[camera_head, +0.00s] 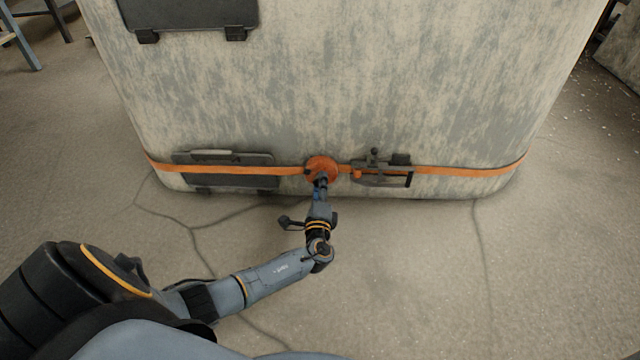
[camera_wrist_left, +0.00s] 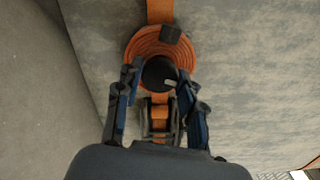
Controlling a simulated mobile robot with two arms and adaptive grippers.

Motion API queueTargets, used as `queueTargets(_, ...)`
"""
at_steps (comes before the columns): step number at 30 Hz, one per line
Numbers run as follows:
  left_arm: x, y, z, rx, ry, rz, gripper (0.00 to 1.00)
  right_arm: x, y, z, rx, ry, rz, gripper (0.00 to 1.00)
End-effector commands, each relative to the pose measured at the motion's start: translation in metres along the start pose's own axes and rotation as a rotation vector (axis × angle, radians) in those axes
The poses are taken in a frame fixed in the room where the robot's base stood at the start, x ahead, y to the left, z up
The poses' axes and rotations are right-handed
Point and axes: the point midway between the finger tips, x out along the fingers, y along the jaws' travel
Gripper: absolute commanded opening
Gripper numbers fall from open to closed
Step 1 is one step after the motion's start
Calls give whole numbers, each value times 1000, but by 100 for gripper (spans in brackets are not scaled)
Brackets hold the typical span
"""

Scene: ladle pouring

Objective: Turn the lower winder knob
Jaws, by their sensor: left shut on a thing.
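The lower winder shows as an orange coil of strap (camera_head: 320,164) low on the front of a big weathered block. My right gripper is not in view.
An orange strap (camera_head: 455,170) runs across the block (camera_head: 370,75). A dark metal buckle (camera_head: 383,168) sits just right of the winder, and a dark plate (camera_head: 225,172) sits to its left. Another dark panel (camera_head: 190,14) is higher up. The cracked floor (camera_head: 420,270) in front is clear.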

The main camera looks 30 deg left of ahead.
Motion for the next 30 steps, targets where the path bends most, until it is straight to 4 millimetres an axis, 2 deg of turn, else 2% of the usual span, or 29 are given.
queueTargets(30, 0, -1, -1, 929, 3, 0, 7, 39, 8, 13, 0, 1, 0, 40)
